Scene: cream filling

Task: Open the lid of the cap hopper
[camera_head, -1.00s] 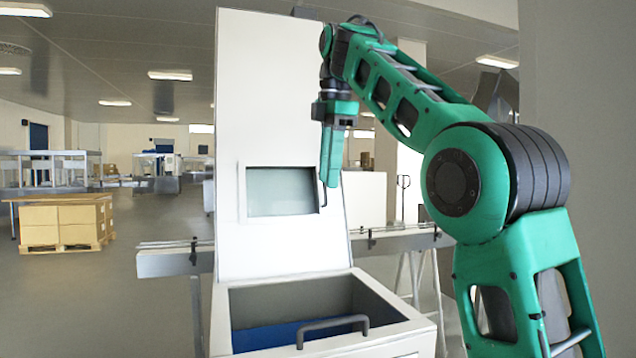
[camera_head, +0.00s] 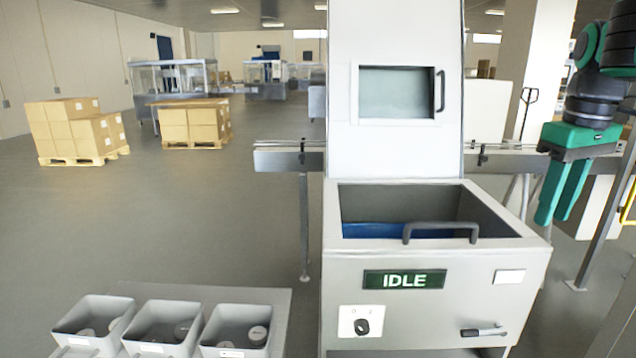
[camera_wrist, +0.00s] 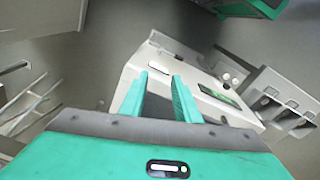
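The hopper (camera_head: 350,282) is a white box with a rectangular opening on top, at the front of a tall white machine. Dark inner walls and a blue area show in the opening; I cannot tell whether a clear lid covers it. A grey bar handle (camera_head: 440,227) stands at the opening's front edge. My gripper (camera_head: 560,218) hangs to the right of the hopper, apart from it, green fingers pointing down. In the wrist view the fingers (camera_wrist: 160,84) are apart with nothing between them, and the white machine lies beyond them.
The upper panel has a window (camera_head: 397,94) with a dark side handle. An "IDLE" display (camera_head: 404,279), a knob (camera_head: 361,326) and a lever are on the hopper front. Grey bins (camera_head: 168,312) stand at lower left. A conveyor (camera_head: 285,158) runs behind.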

